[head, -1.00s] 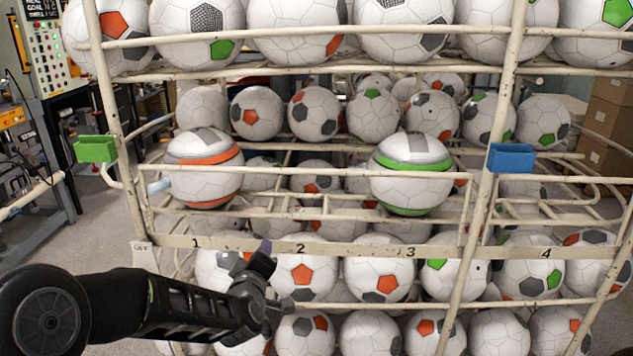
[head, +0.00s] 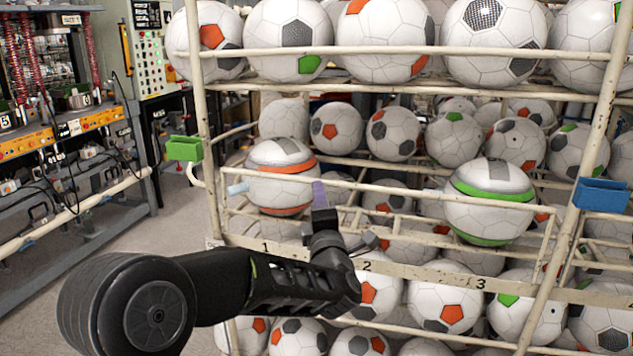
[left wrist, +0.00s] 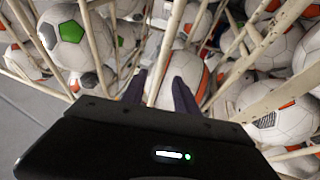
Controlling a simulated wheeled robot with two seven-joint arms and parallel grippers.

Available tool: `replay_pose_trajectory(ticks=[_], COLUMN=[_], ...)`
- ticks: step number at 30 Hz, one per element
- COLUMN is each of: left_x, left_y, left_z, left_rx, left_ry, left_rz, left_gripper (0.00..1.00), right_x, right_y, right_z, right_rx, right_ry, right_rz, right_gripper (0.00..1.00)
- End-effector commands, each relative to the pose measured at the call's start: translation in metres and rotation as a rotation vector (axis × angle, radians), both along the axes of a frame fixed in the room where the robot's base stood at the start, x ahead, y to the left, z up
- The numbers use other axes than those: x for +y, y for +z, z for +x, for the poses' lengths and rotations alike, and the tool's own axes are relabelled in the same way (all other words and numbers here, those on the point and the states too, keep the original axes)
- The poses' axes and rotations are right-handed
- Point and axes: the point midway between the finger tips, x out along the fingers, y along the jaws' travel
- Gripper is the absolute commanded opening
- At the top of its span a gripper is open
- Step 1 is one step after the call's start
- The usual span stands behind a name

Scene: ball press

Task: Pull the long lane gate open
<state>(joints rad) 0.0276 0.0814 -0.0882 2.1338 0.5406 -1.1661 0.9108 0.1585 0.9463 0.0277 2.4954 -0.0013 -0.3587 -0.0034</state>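The long cream gate rail (head: 400,187) runs across the front of the numbered lanes, with a light blue end piece (head: 238,189) at its left. Behind it sit an orange-banded ball (head: 280,178) and a green-banded ball (head: 488,203). My left gripper (head: 345,217) is in front of the rack between these balls, near the rail. Its two fingers are apart and empty. In the left wrist view, the open fingers (left wrist: 160,95) point at the rack, and a cream bar (left wrist: 165,55) appears between them. I cannot tell whether they touch it. My right gripper is out of view.
A green box (head: 185,149) and a blue box (head: 601,195) are fixed to the rack's uprights. Rows of footballs fill the shelves above and below. A workbench (head: 60,160) stands at the left, with bare floor (head: 180,225) between it and the rack.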

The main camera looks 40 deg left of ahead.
Motion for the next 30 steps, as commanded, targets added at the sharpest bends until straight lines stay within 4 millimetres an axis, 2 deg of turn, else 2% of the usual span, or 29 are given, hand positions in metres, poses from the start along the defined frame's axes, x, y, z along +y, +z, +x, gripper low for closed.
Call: replay_pose_trajectory(ticks=[15,25,30], left_x=[0.045,0.048,0.047], left_y=[0.012,0.012,0.012], left_z=[0.050,0.052,0.052], left_rx=[0.003,0.002,0.002], left_ry=[-0.001,-0.001,-0.001], left_rz=[0.000,0.001,0.001], left_gripper=[0.36,0.36,0.22], right_x=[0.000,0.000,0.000], right_y=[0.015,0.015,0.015], right_z=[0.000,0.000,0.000], right_rx=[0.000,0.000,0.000], right_ry=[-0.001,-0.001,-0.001], right_rz=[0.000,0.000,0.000], right_gripper=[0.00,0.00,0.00])
